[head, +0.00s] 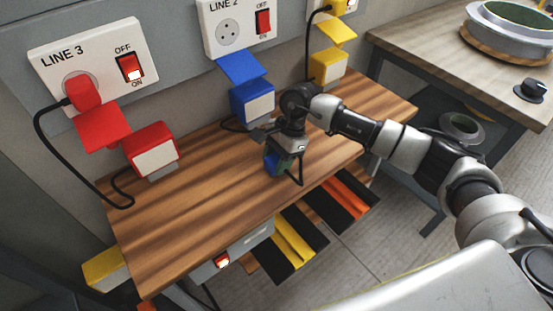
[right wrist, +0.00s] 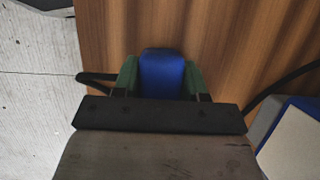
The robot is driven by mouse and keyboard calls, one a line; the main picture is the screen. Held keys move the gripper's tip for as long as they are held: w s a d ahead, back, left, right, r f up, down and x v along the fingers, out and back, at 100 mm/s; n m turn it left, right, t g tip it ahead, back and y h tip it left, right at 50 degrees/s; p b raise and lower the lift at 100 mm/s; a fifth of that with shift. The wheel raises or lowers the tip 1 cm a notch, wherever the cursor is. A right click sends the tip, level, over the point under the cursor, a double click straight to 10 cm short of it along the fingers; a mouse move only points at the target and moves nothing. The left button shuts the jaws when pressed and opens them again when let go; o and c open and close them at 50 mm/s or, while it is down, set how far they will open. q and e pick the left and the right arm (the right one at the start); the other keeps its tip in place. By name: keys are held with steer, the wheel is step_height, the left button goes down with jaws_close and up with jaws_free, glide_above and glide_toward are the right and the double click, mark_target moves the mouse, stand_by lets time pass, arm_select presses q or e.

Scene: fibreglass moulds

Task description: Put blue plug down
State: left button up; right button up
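The blue plug (head: 272,161) is between the fingers of my right gripper (head: 280,164), low over the striped wooden bench top (head: 190,215). In the right wrist view the blue plug (right wrist: 162,75) sits between the two green fingers of the right gripper (right wrist: 162,80), which look closed on its sides. A dark cable leads off from it. I cannot tell whether the plug touches the wood. My left gripper is not in view.
A blue box (head: 252,103) stands behind the gripper under the LINE 2 socket panel (head: 235,28). A red plug (head: 84,92) sits in the LINE 3 panel (head: 93,62). Red (head: 152,150) and yellow (head: 328,66) boxes stand along the wall. The bench's left part is clear.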

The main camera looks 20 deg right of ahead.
steer(key=o, duration=0.5)
steer(key=shift+c, duration=0.2)
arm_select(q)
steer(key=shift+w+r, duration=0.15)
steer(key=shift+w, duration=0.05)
arm_select(e)
steer(key=shift+r, duration=0.2)
steer(key=shift+r+p, duration=0.55)
steer(key=shift+p, duration=0.1)
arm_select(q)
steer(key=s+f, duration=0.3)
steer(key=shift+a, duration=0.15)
arm_select(e)
steer(key=v, duration=1.1)
steer(key=shift+d+r, duration=0.15)
steer(key=shift+d, duration=0.05)
